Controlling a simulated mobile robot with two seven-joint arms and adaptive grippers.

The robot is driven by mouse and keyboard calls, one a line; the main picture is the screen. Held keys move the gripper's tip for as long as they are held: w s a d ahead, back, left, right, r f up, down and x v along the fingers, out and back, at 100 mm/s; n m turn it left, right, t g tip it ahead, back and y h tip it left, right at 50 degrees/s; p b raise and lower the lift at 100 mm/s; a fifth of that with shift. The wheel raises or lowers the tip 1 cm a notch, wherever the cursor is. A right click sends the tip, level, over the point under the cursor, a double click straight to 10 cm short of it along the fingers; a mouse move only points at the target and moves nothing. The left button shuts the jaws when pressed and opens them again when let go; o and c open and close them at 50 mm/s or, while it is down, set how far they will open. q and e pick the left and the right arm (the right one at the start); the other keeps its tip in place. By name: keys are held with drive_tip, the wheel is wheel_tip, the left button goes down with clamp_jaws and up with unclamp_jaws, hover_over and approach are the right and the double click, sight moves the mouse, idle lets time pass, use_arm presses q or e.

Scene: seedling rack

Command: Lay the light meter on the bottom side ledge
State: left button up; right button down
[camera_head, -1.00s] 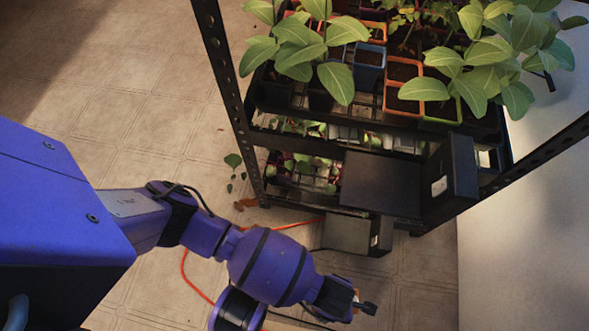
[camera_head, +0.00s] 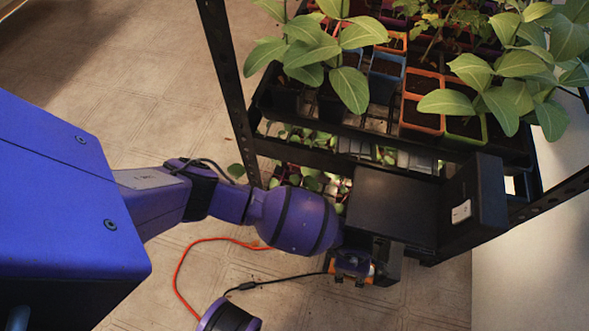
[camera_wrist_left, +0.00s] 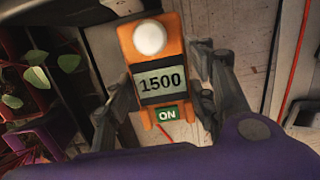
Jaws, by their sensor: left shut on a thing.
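The light meter (camera_wrist_left: 158,75) is orange with a white dome, a display reading 1500 and a green ON label. My left gripper (camera_wrist_left: 160,100) is shut on it, one finger on each side. In the head view the left gripper (camera_head: 352,266) is low beside the rack, with a bit of orange showing at it. The bottom side ledge (camera_head: 392,262) is dark, under a larger upper side ledge (camera_head: 392,205). The gripper is at its left part in the picture and hides some of it. I cannot tell whether the meter touches the ledge. My right gripper is not in view.
The black rack (camera_head: 232,95) holds several potted seedlings. The upper side ledge, with an upright dark panel (camera_head: 480,195), overhangs the bottom one. An orange cord (camera_head: 180,270) and a dark cable (camera_head: 285,282) cross the otherwise clear tiled floor (camera_head: 130,110).

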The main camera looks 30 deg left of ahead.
use_arm(q)
drive_tip(key=w, duration=0.2)
drive_tip(key=w+a+b, duration=0.1)
drive_tip(key=w, duration=0.1)
drive_tip(key=shift+w+a, duration=0.1)
drive_tip(key=shift+w, duration=0.1)
wheel_tip(320, 180, down, 4)
drive_tip(key=b, duration=0.2)
drive_tip(key=shift+r+b, duration=0.25)
drive_tip(key=shift+b, duration=0.05)
drive_tip(key=shift+r, duration=0.15)
drive_tip(key=o, duration=1.5)
